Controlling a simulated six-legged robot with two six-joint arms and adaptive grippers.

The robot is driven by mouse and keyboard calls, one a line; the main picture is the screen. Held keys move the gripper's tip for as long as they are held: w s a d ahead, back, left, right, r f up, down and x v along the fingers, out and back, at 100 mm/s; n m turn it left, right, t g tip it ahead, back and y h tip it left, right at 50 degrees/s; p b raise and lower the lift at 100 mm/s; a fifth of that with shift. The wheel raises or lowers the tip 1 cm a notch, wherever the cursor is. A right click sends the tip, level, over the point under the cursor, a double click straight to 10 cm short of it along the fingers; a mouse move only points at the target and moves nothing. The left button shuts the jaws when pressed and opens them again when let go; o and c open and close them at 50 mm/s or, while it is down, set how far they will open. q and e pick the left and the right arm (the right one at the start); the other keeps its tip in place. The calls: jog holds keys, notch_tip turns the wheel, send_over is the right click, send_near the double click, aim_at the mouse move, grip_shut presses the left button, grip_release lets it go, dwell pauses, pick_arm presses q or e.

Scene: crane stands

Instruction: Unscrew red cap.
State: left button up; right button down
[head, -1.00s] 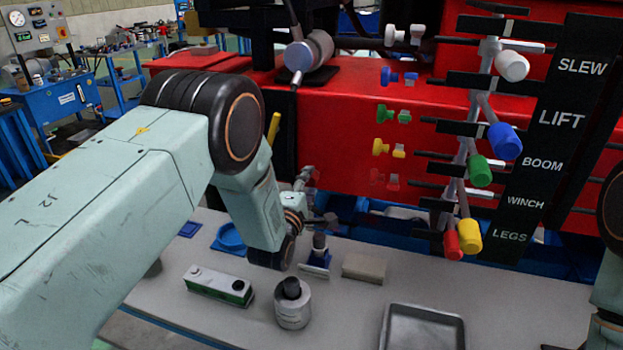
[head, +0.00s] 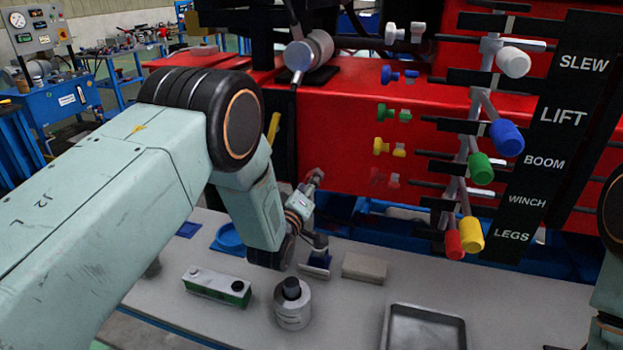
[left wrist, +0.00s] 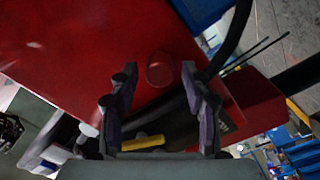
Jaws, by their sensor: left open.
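A red cap (head: 393,181) sits low on the red panel in the head view, below the yellow one, and blends into the panel. My left gripper (head: 316,178) is to its left, in front of the panel and apart from it. In the left wrist view my left gripper (left wrist: 160,90) is open and empty. A round red shape (left wrist: 160,69) shows just beyond and between its fingertips; it looks like a cap seen end-on. My right gripper is out of view; only part of my right arm shows at the right edge.
White, blue, green and yellow caps (head: 391,146) are stacked above the red one. Levers with coloured knobs (head: 480,169) stand to the right. Below, the grey table (head: 345,315) holds a metal tray (head: 424,308), a grey cylinder (head: 292,310) and a green-white box (head: 217,288).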

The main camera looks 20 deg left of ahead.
pick_arm(q)
jog(key=m, duration=0.2)
jog(key=shift+m, duration=0.3)
grip_shut()
dwell(0.5)
dwell(0.4)
jog(key=n, duration=0.5)
jog(key=shift+s+p, duration=0.1)
jog(key=shift+p, duration=0.25)
jog(key=shift+f+n, duration=0.1)
jog(key=shift+n, duration=0.2)
